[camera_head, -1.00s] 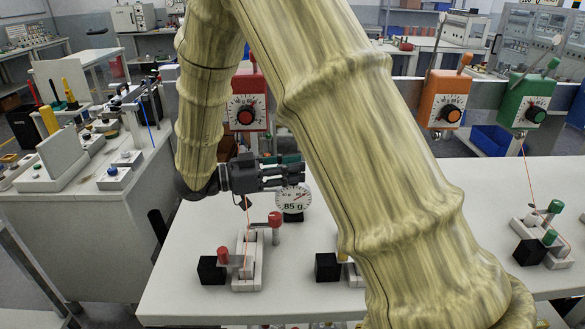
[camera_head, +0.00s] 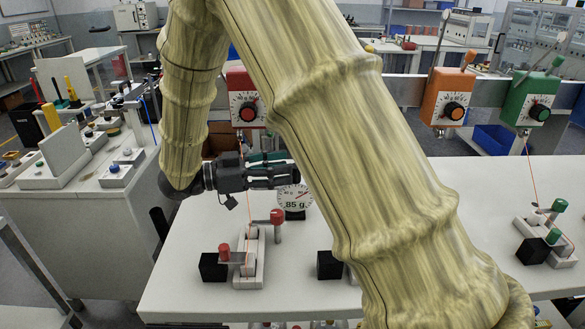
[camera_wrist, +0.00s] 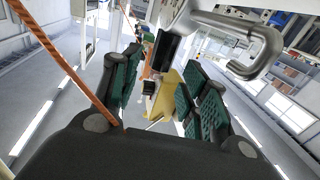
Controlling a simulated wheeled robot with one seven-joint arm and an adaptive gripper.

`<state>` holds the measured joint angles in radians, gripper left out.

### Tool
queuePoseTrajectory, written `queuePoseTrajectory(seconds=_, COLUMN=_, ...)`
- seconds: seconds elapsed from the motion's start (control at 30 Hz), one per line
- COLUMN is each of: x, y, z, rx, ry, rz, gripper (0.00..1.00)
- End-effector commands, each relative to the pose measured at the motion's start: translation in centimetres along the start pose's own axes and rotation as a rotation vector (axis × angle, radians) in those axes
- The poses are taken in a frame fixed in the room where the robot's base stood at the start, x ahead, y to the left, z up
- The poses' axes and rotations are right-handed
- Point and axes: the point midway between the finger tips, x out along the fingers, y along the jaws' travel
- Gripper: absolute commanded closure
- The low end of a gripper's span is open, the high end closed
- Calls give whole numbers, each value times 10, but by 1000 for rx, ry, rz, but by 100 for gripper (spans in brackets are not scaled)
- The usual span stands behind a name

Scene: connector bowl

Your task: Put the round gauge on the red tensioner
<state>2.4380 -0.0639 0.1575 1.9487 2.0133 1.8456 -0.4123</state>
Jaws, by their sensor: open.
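The round gauge (camera_head: 295,198), a white dial marked "85 g" on a dark foot, stands upright on the white table in the head view. The red tensioner (camera_head: 242,103), a red box with a dark-red knob on a white dial, is on the rail behind the table, partly covered by my arm. My gripper (camera_head: 292,172) is level, just above and in front of the gauge, its fingers covering the dial's top edge. In the wrist view its green-padded fingers (camera_wrist: 162,88) are apart with nothing clearly held between them. I cannot tell whether they touch the gauge.
An orange tensioner (camera_head: 446,100) and a green tensioner (camera_head: 526,100) are on the rail to the right. A red-knobbed fixture (camera_head: 250,262) with an orange cord stands in front of my gripper. A green-knobbed fixture (camera_head: 545,235) is at the right. My arm hides the table's middle.

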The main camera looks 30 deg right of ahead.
Motion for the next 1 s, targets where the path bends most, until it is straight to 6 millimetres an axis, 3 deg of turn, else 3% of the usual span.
queuePoseTrajectory(seconds=0.2, x=-42, y=0, z=1, rx=2, ry=0, rz=-1, gripper=56)
queuePoseTrajectory(seconds=0.43, x=-72, y=0, z=1, rx=0, ry=0, rz=0, gripper=56)
queuePoseTrajectory(seconds=0.63, x=-83, y=0, z=0, rx=-1, ry=0, rz=0, gripper=56)
queuePoseTrajectory(seconds=1.0, x=-84, y=0, z=0, rx=0, ry=0, rz=0, gripper=56)
